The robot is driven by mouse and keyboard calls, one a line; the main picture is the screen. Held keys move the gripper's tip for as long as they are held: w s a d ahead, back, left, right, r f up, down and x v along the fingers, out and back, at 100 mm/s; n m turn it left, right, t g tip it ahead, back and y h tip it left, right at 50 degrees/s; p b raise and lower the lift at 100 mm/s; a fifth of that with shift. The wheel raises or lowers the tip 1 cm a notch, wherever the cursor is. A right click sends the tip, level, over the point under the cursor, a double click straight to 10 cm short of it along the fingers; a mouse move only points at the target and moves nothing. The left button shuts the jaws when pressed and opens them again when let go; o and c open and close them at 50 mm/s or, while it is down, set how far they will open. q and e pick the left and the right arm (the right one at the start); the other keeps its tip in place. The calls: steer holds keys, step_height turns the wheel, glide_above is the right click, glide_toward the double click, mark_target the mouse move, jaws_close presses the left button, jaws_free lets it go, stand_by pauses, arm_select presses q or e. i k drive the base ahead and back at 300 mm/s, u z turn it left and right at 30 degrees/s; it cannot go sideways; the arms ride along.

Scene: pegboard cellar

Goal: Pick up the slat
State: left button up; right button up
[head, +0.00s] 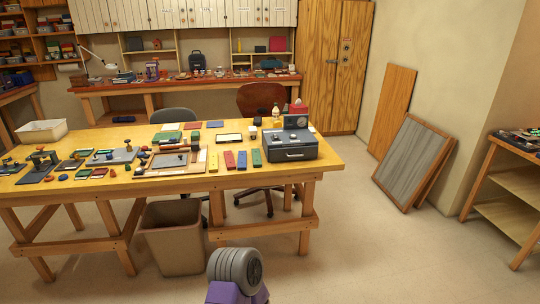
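No thing here is clearly marked as the slat. A tall, narrow wooden board (393,108) leans upright against the right wall beside the wooden cabinet. A framed grey panel (413,163) leans in front of it, with another wooden edge showing behind the panel. Small flat bars in yellow (213,162), red (229,160), blue (242,160) and green (256,158) lie on the yellow-topped workbench (325,160). I cannot tell which of these is the slat. Neither of my grippers is in view; only a grey and purple part of my own body shows at the bottom.
A brown bin (172,238) stands at the workbench's front. A grey metal box (290,146) sits at its right end. Chairs (252,100) stand behind. A wooden shelf table (510,190) is at the right edge. The floor between it and the workbench (390,250) is clear.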

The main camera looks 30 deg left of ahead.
mark_target(242, 161)
steer(key=u, duration=0.05)
steer(key=i, duration=2.1)
steer(key=u, duration=0.75)
